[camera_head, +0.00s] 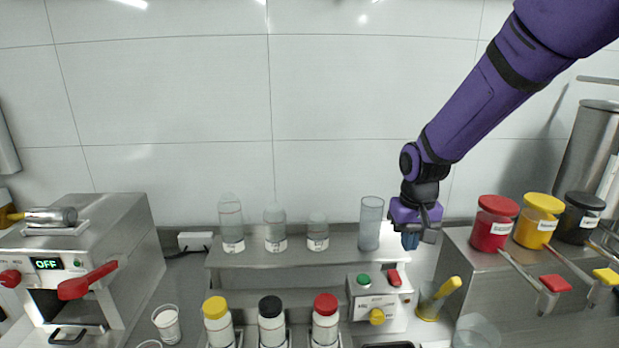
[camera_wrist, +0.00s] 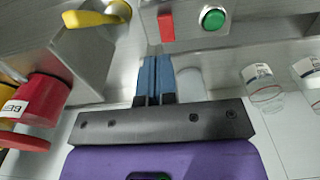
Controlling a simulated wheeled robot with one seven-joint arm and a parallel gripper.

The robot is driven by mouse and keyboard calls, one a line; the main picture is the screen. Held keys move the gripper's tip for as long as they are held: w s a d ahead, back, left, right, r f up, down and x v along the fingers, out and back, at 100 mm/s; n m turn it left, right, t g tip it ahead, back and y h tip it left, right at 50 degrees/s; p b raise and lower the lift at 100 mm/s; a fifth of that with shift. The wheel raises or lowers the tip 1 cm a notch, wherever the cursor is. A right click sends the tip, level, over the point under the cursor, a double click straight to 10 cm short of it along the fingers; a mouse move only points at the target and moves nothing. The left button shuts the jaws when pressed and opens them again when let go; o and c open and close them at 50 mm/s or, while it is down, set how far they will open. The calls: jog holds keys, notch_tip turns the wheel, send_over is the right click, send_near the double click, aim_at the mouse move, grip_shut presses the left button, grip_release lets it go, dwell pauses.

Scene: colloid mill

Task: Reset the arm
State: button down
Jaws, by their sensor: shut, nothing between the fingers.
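My purple arm comes in from the upper right in the head view. My gripper (camera_head: 411,241) hangs at its end, pointing down, just right of a clear glass cylinder (camera_head: 371,224) on the steel shelf. In the wrist view my gripper's blue fingers (camera_wrist: 154,80) are together with nothing between them. A small control box (camera_head: 379,300) with a green button (camera_head: 364,280), a red switch (camera_head: 394,279) and a yellow knob (camera_head: 377,316) stands below and left of my gripper. The green button also shows in the wrist view (camera_wrist: 213,19).
Clear bottles (camera_head: 231,224) stand on the steel shelf (camera_head: 300,256). Bottles with yellow, black and red caps (camera_head: 325,318) stand in front. A machine (camera_head: 110,235) reading OFF is at left. Red, yellow and black-lidded containers (camera_head: 493,224) are at right. Open air lies above the shelf.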

jog(key=s+d+r+t, duration=0.2)
jog(key=s+d+r, duration=0.2)
jog(key=s+r, duration=0.75)
jog(key=s+d+r+t, duration=0.2)
jog(key=s+r, duration=0.4)
jog(key=s, duration=0.6)
jog(key=shift+s+r+t, duration=0.15)
jog(key=shift+r+t, duration=0.25)
jog(key=shift+d, duration=0.1)
jog(key=w+a+f+n+g, duration=0.2)
jog(key=w+f+n, duration=0.5)
jog(key=w, duration=0.5)
jog(key=w+a+f+n+g, duration=0.3)
jog(key=w+f+n, duration=0.4)
jog(key=w+n, duration=0.4)
jog(key=shift+w+a, duration=0.6)
jog(key=shift+w, duration=0.05)
